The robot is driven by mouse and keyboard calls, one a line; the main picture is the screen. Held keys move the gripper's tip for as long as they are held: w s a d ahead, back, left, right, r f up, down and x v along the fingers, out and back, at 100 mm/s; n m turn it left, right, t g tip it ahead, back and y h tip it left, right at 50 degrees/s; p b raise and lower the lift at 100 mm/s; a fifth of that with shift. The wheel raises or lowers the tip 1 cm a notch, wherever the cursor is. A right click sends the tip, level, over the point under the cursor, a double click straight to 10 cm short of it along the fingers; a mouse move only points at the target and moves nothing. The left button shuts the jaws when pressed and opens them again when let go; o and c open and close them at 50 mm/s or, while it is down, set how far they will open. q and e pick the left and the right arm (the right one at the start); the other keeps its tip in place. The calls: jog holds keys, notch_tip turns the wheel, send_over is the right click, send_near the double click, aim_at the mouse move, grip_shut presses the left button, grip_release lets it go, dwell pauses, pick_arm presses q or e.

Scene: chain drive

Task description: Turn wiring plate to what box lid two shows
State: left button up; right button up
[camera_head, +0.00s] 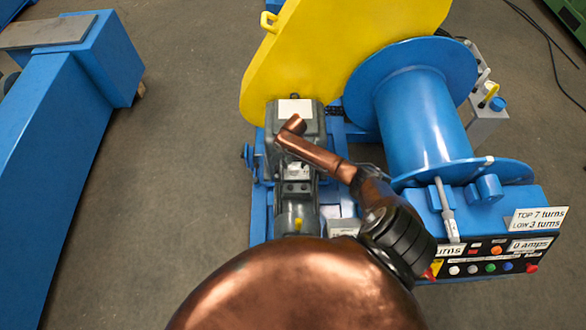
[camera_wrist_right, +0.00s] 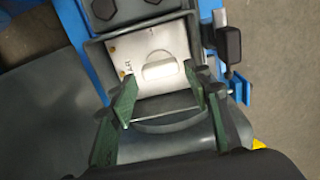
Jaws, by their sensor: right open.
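In the right wrist view a pale wiring plate (camera_wrist_right: 130,50) lies inside a grey open-topped box. It carries a raised white grip (camera_wrist_right: 160,69), brass-coloured spots and small lettering that I cannot read clearly. Contact is unclear. In the head view, my copper arm largely hides this gripper. A white label (camera_head: 295,108) lies on a grey housing there; its writing is unreadable, and I cannot tell which lid is two. My left gripper is out of view.
A yellow guard (camera_head: 330,45) stands behind the grey machine, beside a blue spool (camera_head: 420,110). A control panel (camera_head: 490,262) with buttons stands at right, under a sign (camera_head: 538,219) reading "TOP 7 turns, LOW 3 turns". A blue beam (camera_head: 50,150) is at left; floor lies between.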

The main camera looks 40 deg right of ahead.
aim_at(294, 168)
jog(key=shift+f+b, duration=0.4)
jog(key=shift+f, duration=1.35)
jog(key=c, duration=0.9)
